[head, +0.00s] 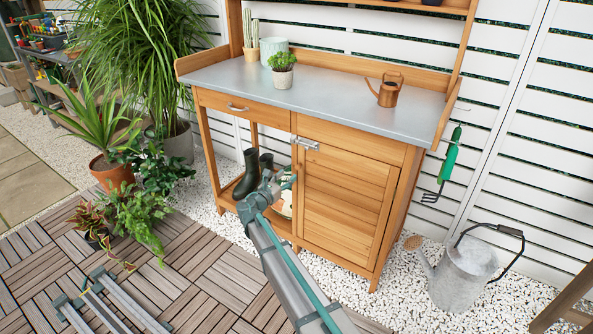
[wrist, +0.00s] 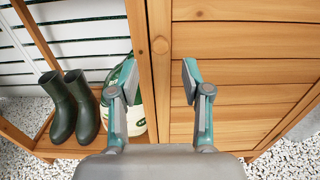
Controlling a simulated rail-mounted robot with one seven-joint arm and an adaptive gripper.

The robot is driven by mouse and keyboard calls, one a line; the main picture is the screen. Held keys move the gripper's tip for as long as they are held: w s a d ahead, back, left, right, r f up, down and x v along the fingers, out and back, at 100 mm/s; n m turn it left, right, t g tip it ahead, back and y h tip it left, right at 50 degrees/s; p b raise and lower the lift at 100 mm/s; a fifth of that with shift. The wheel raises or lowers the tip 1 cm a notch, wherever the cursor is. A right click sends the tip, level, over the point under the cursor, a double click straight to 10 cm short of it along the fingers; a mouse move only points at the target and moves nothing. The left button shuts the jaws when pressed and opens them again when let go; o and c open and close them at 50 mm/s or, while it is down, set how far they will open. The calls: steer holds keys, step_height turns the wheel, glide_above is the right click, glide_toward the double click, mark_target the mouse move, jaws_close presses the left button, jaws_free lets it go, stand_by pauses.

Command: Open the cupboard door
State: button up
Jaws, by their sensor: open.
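The wooden cupboard door (head: 345,200) is closed, on the right front of the potting bench; its slatted face also shows in the wrist view (wrist: 245,60). A metal latch (head: 306,143) sits at its upper left corner. My gripper (head: 287,180) is in front of this left edge, below the latch.
Dark green boots (wrist: 70,105) and a white-and-green bag (wrist: 134,110) stand on the open shelf left of the door. A grey watering can (head: 465,273) stands on the gravel to the right. Potted plants (head: 113,170) stand to the left. The gravel before the door looks clear.

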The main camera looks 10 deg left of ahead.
mark_target(297, 167)
steer(key=b+x, duration=0.1)
steer(key=x, duration=0.6)
steer(key=shift+d, duration=0.15)
jaws_close()
